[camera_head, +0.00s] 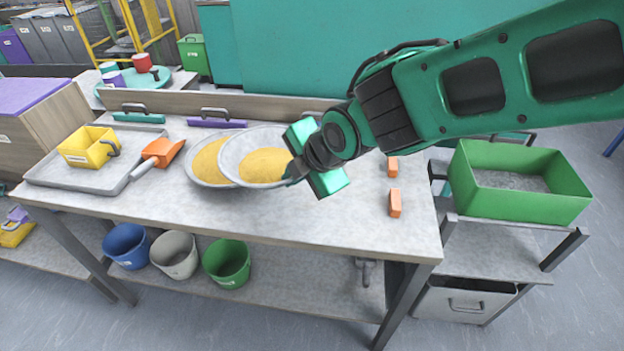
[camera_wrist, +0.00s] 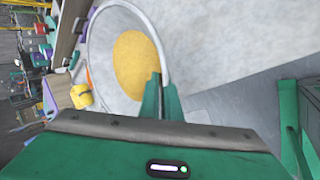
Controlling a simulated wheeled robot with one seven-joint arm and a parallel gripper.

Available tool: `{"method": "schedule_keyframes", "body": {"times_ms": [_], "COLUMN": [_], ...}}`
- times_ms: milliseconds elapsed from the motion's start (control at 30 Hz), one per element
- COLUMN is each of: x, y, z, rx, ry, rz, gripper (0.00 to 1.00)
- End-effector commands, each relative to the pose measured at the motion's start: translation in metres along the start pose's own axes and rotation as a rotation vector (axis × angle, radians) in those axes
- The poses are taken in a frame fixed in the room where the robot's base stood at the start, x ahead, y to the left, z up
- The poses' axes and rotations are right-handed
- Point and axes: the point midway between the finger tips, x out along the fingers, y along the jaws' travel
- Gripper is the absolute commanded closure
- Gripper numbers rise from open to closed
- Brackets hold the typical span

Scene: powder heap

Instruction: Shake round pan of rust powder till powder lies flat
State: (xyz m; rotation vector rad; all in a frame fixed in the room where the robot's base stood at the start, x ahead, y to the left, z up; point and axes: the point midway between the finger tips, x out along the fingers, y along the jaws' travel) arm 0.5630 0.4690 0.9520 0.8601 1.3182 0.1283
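A round grey pan (camera_head: 231,151) with yellow-ochre powder (camera_head: 265,166), not clearly rust-coloured, is held at its right rim by my gripper (camera_head: 291,172). The powder lies as a patch toward the front of the pan, with bare metal behind it. In the wrist view the fingers (camera_wrist: 160,97) are shut on the rim of the pan (camera_wrist: 104,28), and the powder (camera_wrist: 136,65) sits in one rounded patch near them. A second round pan (camera_head: 193,178) with similar powder (camera_head: 207,162) is on the table, partly hidden behind the held pan. How high the held pan is, I cannot tell.
The grey table (camera_head: 330,215) has free room in front. Two orange blocks (camera_head: 394,203) lie to the right. A green box (camera_head: 520,205) stands on a cart to the right.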

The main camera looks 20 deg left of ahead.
Motion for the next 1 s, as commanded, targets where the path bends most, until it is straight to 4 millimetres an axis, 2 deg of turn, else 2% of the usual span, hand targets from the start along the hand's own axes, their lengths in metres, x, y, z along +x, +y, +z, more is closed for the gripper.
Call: {"method": "schedule_keyframes", "body": {"times_ms": [100, 133, 233, 267, 367, 400, 500, 533, 633, 667, 767, 900, 933, 1000], "x": [-0.02, -0.02, 0.002, 0.002, -0.02, -0.019, 0.002, 0.001, -0.021, -0.019, 0.002, -0.021, -0.017, 0.0], "y": [-0.025, -0.027, -0.001, 0.0, -0.025, -0.025, 0.0, -0.001, -0.027, -0.025, 0.0, -0.027, -0.023, -0.004], "z": [0.02, 0.02, 0.0, 0.0, 0.02, 0.018, -0.001, 0.001, 0.02, 0.018, -0.001, 0.02, 0.017, 0.001], "rx": [0.006, 0.003, -0.002, 0.0, 0.006, 0.002, -0.002, 0.001, 0.005, 0.002, -0.002, 0.004, 0.001, -0.003], "ry": [-0.006, -0.003, 0.001, 0.0, -0.006, -0.002, 0.001, -0.001, -0.005, -0.002, 0.001, -0.004, -0.001, 0.002], "rz": [-0.001, -0.001, -0.002, -0.002, -0.001, 0.0, -0.001, -0.003, -0.001, 0.0, -0.001, -0.001, 0.0, -0.002], "gripper": [1.0, 1.0, 1.0, 1.0, 1.0, 1.0, 1.0, 1.0, 1.0, 1.0, 1.0, 1.0, 1.0, 1.0]}}
